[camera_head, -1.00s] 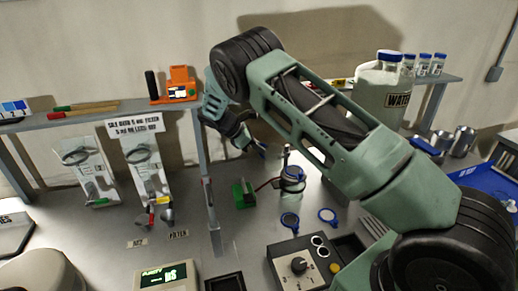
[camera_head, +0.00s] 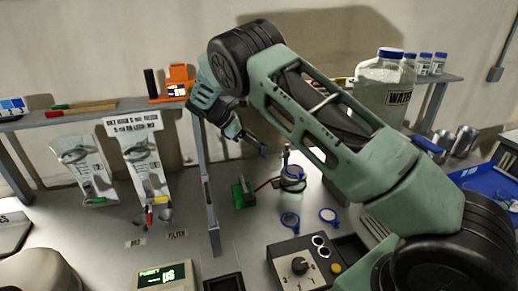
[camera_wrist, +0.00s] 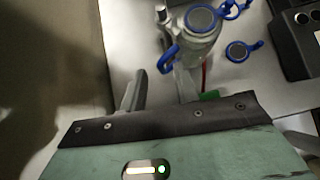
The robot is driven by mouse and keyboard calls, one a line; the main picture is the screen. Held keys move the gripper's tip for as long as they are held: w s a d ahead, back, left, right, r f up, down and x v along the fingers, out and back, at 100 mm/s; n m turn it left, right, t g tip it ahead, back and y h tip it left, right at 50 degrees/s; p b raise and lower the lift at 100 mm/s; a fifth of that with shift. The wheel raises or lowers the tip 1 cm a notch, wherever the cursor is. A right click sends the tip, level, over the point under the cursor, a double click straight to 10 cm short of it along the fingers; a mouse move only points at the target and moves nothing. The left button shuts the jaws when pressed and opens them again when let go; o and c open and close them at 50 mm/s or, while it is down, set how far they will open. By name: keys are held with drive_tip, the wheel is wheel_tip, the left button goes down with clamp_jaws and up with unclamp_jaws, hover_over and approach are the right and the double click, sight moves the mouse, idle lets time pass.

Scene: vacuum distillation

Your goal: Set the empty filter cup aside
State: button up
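My gripper (camera_head: 255,146) is in the air to the left of and above a glass flask (camera_head: 291,190) on the bench. In the wrist view its two grey fingers (camera_wrist: 157,80) are spread apart, with nothing clearly held between them. The flask (camera_wrist: 195,48) lies just beyond the right fingertip, with a blue loop (camera_wrist: 166,62) beside it close to that fingertip; whether they touch cannot be told. The blue collar (camera_head: 293,173) shows at the flask's top. I cannot tell clearly which part is the filter cup. A small blue spot shows at my gripper's tip in the head view.
Two blue-rimmed discs (camera_head: 328,215) (camera_head: 289,220) lie in front of the flask. A control box (camera_head: 300,266) stands nearer, a green block (camera_head: 243,194) to the left. A shelf post (camera_head: 209,205) stands left of my gripper. A water jug (camera_head: 384,88) is at the right.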

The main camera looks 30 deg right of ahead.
drive_tip(key=shift+v, duration=1.5)
